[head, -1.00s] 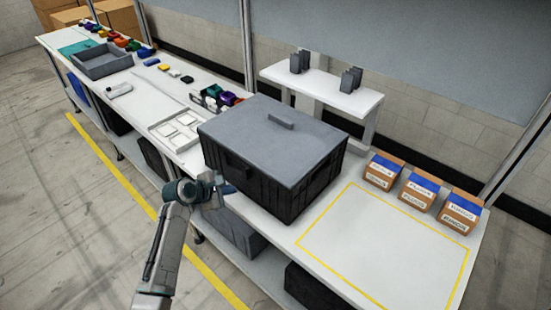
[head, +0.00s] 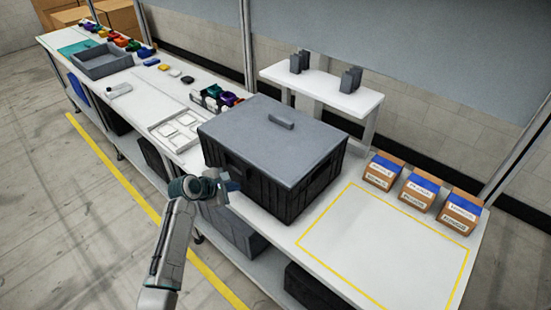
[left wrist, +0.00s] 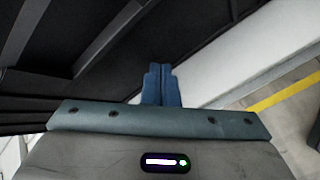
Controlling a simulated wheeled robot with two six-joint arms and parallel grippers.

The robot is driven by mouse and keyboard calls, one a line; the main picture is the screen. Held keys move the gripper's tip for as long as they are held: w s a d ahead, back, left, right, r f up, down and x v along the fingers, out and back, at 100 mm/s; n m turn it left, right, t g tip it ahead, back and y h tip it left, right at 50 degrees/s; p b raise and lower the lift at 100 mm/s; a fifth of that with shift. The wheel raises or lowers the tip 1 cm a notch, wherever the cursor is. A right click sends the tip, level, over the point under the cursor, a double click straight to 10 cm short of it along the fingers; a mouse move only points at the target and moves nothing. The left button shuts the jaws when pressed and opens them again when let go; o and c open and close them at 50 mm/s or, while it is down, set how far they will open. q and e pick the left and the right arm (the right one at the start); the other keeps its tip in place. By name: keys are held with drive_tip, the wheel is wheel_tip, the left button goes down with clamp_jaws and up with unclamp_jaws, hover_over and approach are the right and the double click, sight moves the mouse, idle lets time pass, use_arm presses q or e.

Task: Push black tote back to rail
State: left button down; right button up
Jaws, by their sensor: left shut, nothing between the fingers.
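The black tote (head: 300,190) with a grey lid (head: 270,143) stands on the white bench, left of the yellow outlined area. Its dark ribbed wall (left wrist: 60,85) fills the upper left of the left wrist view. My left gripper (head: 232,187) is at the tote's front face, near its lower front edge. Its blue fingers (left wrist: 161,85) are together and hold nothing. Whether the fingertips touch the tote I cannot tell. My right gripper is not in view. I cannot make out a rail behind the tote, as the tote hides the bench there.
A white raised shelf (head: 322,92) with several dark grey pieces stands behind the tote. Boxes with blue tape (head: 422,191) stand at the right. A white tray (head: 178,130) and coloured bins (head: 217,98) lie to the left. The yellow outlined area (head: 385,245) is clear.

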sight(240, 180)
use_arm(q)
drive_tip(key=shift+w+d, duration=1.15)
drive_tip(key=shift+w, duration=0.25)
drive_tip(key=shift+w+d, duration=0.95)
drive_tip(key=shift+w, duration=0.25)
drive_tip(key=shift+w+d+b, duration=0.45)
drive_tip(key=shift+w+d, duration=0.4)
drive_tip(key=shift+w, duration=0.25)
drive_tip(key=shift+w+d+b, duration=0.4)
drive_tip(key=shift+w+d, duration=0.45)
drive_tip(key=shift+w, duration=0.25)
drive_tip(key=s+a+p, duration=0.2)
drive_tip(key=p, duration=0.1)
drive_tip(key=s+p, duration=0.1)
drive_tip(key=p, duration=0.1)
drive_tip(key=shift+s+a+r, duration=0.25)
drive_tip(key=shift+a, duration=0.15)
drive_tip(key=shift+s+a+f+p, duration=0.15)
drive_tip(key=shift+s+a+p, duration=0.3)
drive_tip(key=shift+s+p, duration=0.15)
drive_tip(key=shift+f, duration=0.1)
